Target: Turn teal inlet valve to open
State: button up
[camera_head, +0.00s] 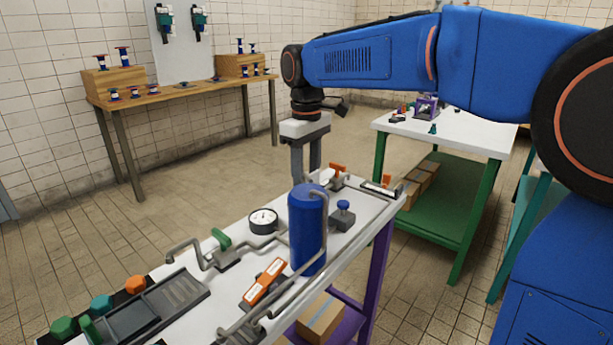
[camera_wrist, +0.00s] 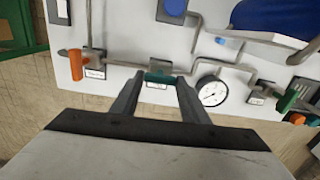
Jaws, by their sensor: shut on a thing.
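In the wrist view the teal inlet valve (camera_wrist: 159,77) sits on the pipe line, between an orange-handled valve and a round gauge. My gripper (camera_wrist: 158,82) is shut on its teal handle, with one grey finger at each end. The handle appears to lie roughly along the pipe in this view. In the head view my gripper (camera_head: 306,160) points down over the bench behind the blue tank. The teal valve and the fingertips are hidden there by the tank.
The blue tank (camera_head: 308,228) stands close in front of my gripper. The gauge (camera_wrist: 211,90) and orange valve (camera_wrist: 76,65) flank the teal valve. A green-handled valve (camera_head: 221,239) is further left on the white bench. Pipes run between them. Tiled floor lies behind the bench.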

jog(key=o, duration=1.1)
jog(key=shift+c, duration=0.2)
notch_tip(320, 180, up, 17)
jog(key=shift+r, duration=0.2)
jog(key=shift+d, duration=0.15)
jog(key=s+d+f+m+t, duration=0.1)
jog(key=s+d+f+m, duration=0.1)
jog(key=s+d+f, duration=0.35)
jog(key=s+d+f+m+t, duration=0.2)
jog(key=s+d+f+m, duration=0.1)
jog(key=s+d+f, duration=0.5)
jog(key=s+d+f+m+t, duration=0.1)
jog(key=s+d+f+m, duration=0.3)
jog(key=s+d+f, duration=0.5)
jog(key=s+f, duration=0.5)
jog(key=f, duration=0.3)
jog(key=shift+f+t, duration=0.2)
jog(key=shift+t, duration=0.2)
